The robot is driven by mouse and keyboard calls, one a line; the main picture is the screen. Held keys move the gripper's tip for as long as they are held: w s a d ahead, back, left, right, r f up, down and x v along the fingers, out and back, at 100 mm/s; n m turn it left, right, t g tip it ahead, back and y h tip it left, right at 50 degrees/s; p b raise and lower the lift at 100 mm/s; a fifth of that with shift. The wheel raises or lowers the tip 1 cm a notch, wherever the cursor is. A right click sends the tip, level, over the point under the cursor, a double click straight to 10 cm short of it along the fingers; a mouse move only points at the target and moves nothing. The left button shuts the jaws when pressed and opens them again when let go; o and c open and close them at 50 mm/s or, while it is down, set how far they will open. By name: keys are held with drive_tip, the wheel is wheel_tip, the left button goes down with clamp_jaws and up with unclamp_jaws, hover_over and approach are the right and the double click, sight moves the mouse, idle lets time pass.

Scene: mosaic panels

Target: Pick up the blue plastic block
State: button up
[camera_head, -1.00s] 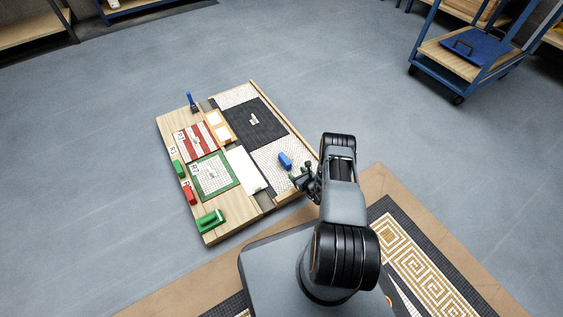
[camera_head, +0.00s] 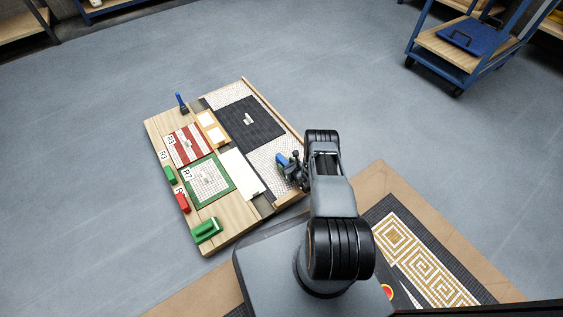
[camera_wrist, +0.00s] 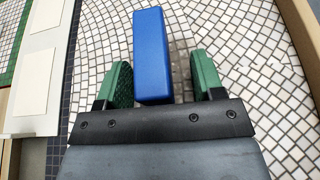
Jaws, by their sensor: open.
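The blue plastic block (camera_wrist: 150,50) lies on the white mosaic panel (camera_wrist: 245,40) in the wrist view, long side running away from me. My gripper (camera_wrist: 160,80) is open, with one green-padded finger on each side of the block's near end. A gap shows on both sides, wider on the right, so the block sits nearer the left finger. In the head view the block (camera_head: 282,160) is partly hidden by my gripper (camera_head: 289,168) at the right part of the board.
The wooden board (camera_head: 233,212) also carries a green block (camera_head: 207,230), a red block (camera_head: 183,203), a small green block (camera_head: 170,175) and a blue-handled tool (camera_head: 181,103). A raised wooden edge (camera_wrist: 302,40) runs along the right in the wrist view.

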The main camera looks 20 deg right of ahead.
drive_tip(key=shift+a, duration=0.3)
drive_tip(key=c, duration=1)
